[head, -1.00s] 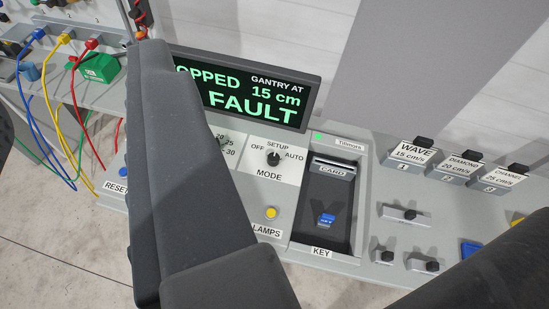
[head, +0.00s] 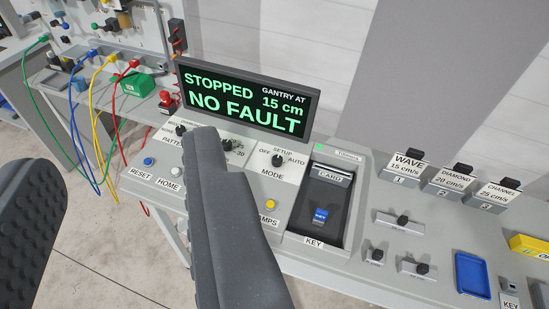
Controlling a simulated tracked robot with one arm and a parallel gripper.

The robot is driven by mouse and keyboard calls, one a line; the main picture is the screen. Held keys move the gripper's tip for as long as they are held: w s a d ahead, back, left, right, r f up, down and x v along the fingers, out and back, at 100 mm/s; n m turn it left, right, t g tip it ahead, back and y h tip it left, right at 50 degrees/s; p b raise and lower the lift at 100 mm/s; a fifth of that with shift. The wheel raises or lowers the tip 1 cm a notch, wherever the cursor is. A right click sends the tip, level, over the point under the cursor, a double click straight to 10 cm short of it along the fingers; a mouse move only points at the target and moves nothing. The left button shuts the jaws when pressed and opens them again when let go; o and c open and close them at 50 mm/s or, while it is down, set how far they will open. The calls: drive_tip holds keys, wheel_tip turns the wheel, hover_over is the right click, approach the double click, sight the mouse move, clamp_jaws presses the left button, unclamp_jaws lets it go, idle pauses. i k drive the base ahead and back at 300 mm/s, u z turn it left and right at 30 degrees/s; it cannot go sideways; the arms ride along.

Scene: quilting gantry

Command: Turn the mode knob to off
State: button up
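The mode knob (head: 277,161) is a small black knob on a white plate marked OFF, SETUP, AUTO and MODE. It appears to point up toward SETUP, though its pointer is small. My gripper (head: 122,150) is open, with one dark ribbed finger at the left edge and the other in front of the console. Both fingers look apart from the knob, and nothing is between them. The right finger stands left of the knob in the picture and hides part of the panel.
The display (head: 246,102) reads STOPPED, NO FAULT, gantry at 15 cm. A card and key recess (head: 333,180) lies right of the knob. A red button (head: 167,99), cables and a green box (head: 132,84) are at left. A blue tray (head: 473,274) is at right.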

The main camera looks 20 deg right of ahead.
sight(277, 160)
drive_tip(key=z, duration=0.15)
drive_tip(key=i, duration=1.1)
drive_tip(key=z, duration=0.45)
